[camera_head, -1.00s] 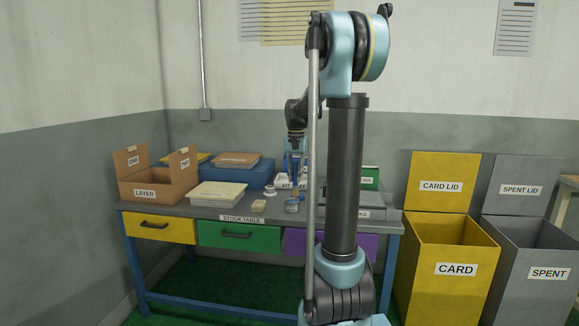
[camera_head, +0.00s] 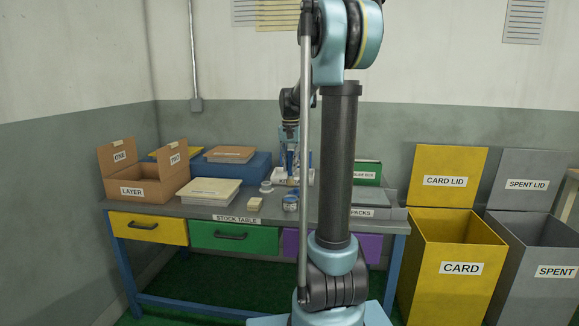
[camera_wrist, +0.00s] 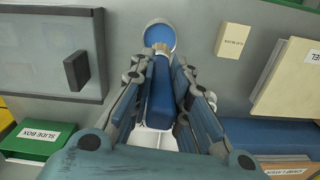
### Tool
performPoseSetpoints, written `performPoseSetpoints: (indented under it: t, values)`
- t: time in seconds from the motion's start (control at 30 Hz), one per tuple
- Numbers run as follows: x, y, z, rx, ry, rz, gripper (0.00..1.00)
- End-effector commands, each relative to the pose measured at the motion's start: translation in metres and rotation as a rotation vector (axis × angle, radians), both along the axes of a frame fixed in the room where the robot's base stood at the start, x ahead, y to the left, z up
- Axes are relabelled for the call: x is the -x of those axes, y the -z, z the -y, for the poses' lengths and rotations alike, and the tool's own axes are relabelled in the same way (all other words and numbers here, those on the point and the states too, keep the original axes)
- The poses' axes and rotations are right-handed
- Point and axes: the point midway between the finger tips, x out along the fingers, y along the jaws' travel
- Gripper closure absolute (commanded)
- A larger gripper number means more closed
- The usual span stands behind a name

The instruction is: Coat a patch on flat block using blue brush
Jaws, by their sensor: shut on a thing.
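My gripper (camera_wrist: 161,72) is shut on the blue brush (camera_wrist: 160,98), whose thick handle lies between the fingers in the wrist view. The brush's short pale tip points at a round pot with blue contents (camera_wrist: 159,36). The tip overlaps the pot's near edge in the picture; I cannot tell whether it touches. In the head view the block (camera_head: 255,203) and the pot (camera_head: 290,203) are near the table's front edge. My gripper (camera_head: 289,158) is behind them.
The stock table (camera_head: 235,218) also bears a cardboard box (camera_head: 150,182), stacked cream sheets (camera_head: 209,190), a white ring-like item (camera_head: 266,187), a green box (camera_head: 368,172) and a grey case (camera_head: 373,196). Yellow (camera_head: 455,262) and grey (camera_head: 535,270) bins stand open at right.

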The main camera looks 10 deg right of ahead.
Motion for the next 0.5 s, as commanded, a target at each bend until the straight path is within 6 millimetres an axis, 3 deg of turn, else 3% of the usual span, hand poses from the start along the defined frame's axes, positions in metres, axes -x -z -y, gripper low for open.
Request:
performPoseSetpoints:
  t: [0.5]
  values:
    - [0.0,0.039,0.0,0.0,0.0,0.0,1.0]
